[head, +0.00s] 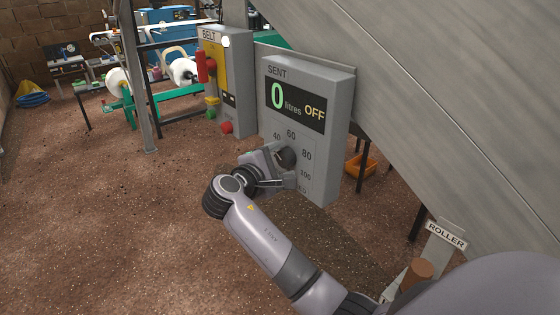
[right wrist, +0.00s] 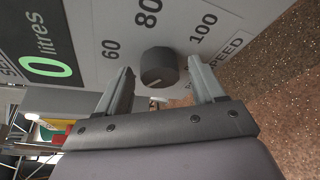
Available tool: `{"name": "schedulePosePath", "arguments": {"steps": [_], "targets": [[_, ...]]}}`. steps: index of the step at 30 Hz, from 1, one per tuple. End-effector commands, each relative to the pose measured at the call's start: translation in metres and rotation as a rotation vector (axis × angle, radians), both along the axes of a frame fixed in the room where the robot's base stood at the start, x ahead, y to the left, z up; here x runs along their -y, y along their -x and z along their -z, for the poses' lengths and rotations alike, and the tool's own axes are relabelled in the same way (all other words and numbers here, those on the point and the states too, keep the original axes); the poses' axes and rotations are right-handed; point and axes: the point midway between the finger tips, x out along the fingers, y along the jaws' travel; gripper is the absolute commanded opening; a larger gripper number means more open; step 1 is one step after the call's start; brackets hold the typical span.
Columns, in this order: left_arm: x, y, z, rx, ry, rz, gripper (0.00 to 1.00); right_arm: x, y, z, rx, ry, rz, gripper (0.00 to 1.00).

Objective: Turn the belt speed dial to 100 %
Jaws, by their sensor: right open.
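The belt speed dial is a dark round knob (head: 286,158) low on a grey control box (head: 312,187). Numbers 40, 60, 80 and 100 stand around it. The display (head: 295,103) reads SENT, 0 litres, OFF. In the right wrist view, the knob (right wrist: 158,67) sits between 60 and 100, with 80 above it. A short pale line shows on its face; I cannot tell which number it marks. My right gripper (head: 278,167) is open, with one finger on each side of the knob; contact is unclear. My left gripper is out of view.
A BELT box (head: 236,85) with a red handle (head: 202,66) and a red button (head: 226,127) stands behind to the left. A sloping grey metal panel (head: 450,110) rises at the right. A ROLLER sign (head: 446,236) is at lower right.

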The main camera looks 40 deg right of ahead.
Motion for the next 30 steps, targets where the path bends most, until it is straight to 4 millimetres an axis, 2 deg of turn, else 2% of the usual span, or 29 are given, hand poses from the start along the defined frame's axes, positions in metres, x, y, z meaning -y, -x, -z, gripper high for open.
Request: {"name": "schedulePosePath", "arguments": {"steps": [7,12,23,30], "targets": [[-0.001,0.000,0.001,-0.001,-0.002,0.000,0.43,0.001,-0.001,0.000,0.001,-0.001,-0.001,0.68],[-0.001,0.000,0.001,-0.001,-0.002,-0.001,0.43,0.001,-0.001,0.000,0.001,-0.001,-0.001,0.13],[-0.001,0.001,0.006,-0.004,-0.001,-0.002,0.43,0.001,0.000,0.002,0.039,-0.005,0.000,0.12],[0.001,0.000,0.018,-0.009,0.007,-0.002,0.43,0.001,0.000,0.006,0.178,-0.014,0.000,0.12]]}}
